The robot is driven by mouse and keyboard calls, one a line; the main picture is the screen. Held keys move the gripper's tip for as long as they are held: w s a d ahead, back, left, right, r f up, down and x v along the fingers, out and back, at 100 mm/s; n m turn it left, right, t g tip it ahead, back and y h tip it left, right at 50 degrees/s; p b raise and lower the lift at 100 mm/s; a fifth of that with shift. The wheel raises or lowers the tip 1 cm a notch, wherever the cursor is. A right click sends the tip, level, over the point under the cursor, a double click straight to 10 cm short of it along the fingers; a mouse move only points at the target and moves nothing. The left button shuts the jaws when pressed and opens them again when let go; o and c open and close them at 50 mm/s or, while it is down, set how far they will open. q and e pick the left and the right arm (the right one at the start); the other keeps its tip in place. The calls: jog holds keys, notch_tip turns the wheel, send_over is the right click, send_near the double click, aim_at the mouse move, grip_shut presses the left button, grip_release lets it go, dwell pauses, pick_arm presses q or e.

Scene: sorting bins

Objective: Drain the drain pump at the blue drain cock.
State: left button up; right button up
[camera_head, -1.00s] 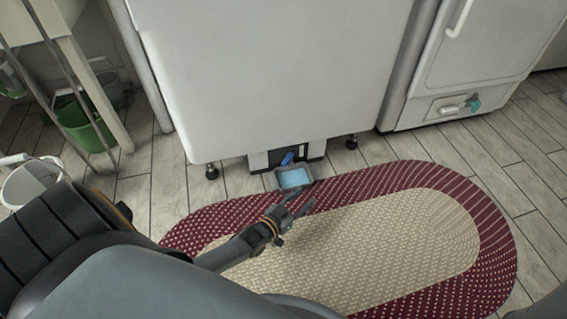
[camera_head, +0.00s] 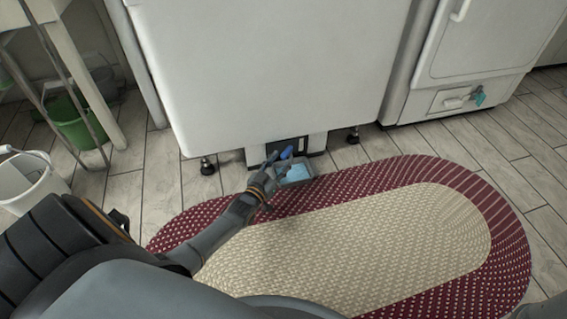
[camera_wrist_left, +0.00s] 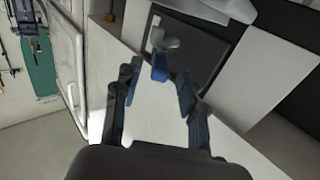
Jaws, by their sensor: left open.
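The blue drain cock (camera_head: 287,153) sits in the dark opening at the foot of the white machine (camera_head: 265,70). A small grey tray (camera_head: 300,182) with a light blue inside lies on the floor just below it. My left gripper (camera_head: 278,160) is open at the cock, partly covering it and the tray's left side. In the left wrist view, the blue cock (camera_wrist_left: 159,68) shows between the tips of the open fingers (camera_wrist_left: 157,84). I cannot tell whether they touch it. My right gripper is not in view.
An oval red and beige rug (camera_head: 350,235) lies in front of the machine. A second white appliance (camera_head: 470,55) stands at the right. A white bucket (camera_head: 35,185) and a green bucket (camera_head: 80,130) are at the left. Tiled floor is clear at the right.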

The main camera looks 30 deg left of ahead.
pick_arm(q)
jog(key=shift+w+a+b, duration=0.1)
jog(key=shift+w+b, duration=0.3)
jog(key=shift+w, duration=0.75)
grip_shut()
